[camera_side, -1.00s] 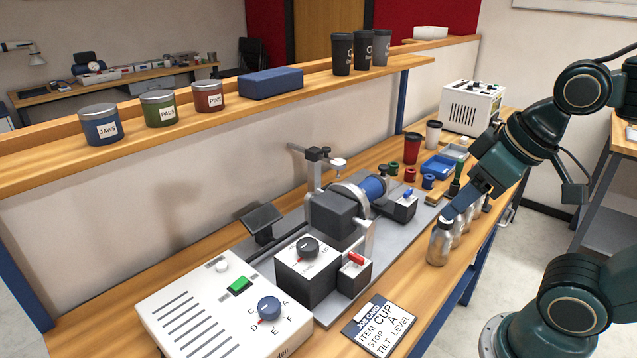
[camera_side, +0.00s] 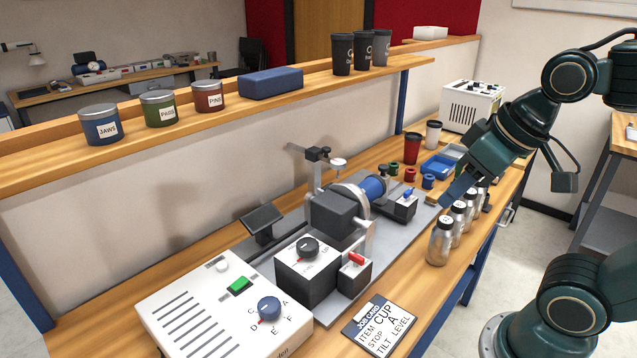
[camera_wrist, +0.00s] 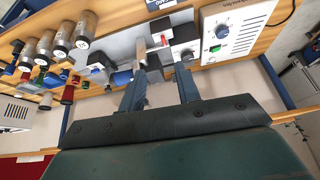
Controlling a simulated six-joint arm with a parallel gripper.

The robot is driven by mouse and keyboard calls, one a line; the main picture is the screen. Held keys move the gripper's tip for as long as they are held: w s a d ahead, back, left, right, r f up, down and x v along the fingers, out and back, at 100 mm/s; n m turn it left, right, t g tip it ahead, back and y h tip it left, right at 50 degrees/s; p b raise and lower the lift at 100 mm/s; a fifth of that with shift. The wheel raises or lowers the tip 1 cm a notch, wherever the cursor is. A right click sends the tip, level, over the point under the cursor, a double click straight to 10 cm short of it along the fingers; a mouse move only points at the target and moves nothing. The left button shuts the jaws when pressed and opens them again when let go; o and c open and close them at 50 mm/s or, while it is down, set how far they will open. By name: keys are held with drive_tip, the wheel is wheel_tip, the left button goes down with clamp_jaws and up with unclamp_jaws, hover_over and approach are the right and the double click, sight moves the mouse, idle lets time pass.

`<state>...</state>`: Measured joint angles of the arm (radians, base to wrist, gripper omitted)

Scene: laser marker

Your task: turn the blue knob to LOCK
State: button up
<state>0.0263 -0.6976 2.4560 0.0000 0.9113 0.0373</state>
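A small blue knob (camera_side: 408,192) stands on a grey block (camera_side: 400,208) at the far end of the fixture plate, right of the blue cylinder (camera_side: 373,187). Its label is too small to read. A larger blue dial (camera_side: 269,309) on the white box (camera_side: 200,310) is ringed by letters such as A, C, D, E and F, and its red mark points toward D. My gripper (camera_side: 451,196) is in the air right of the small knob, apart from it. In the wrist view my gripper (camera_wrist: 160,75) has its two fingers spread with nothing held.
Several silver bottles (camera_side: 440,243) line the bench's front edge below my gripper. A red-handled block (camera_side: 353,272), a black knob box (camera_side: 308,265) and a job card (camera_side: 380,325) are nearer. Cups (camera_side: 412,148) and blue trays (camera_side: 438,165) lie behind. A shelf (camera_side: 200,120) runs along the back.

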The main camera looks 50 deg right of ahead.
drive_tip(key=w+d+r+m+g, duration=0.25)
drive_tip(key=w+d+m, duration=0.25)
drive_tip(key=w, duration=0.4)
drive_tip(key=m+g, duration=0.3)
drive_tip(key=m, duration=0.9)
hover_over(409, 191)
wheel_tip(409, 191, down, 11)
wheel_tip(409, 191, down, 14)
drive_tip(key=shift+r, duration=0.15)
clamp_jaws()
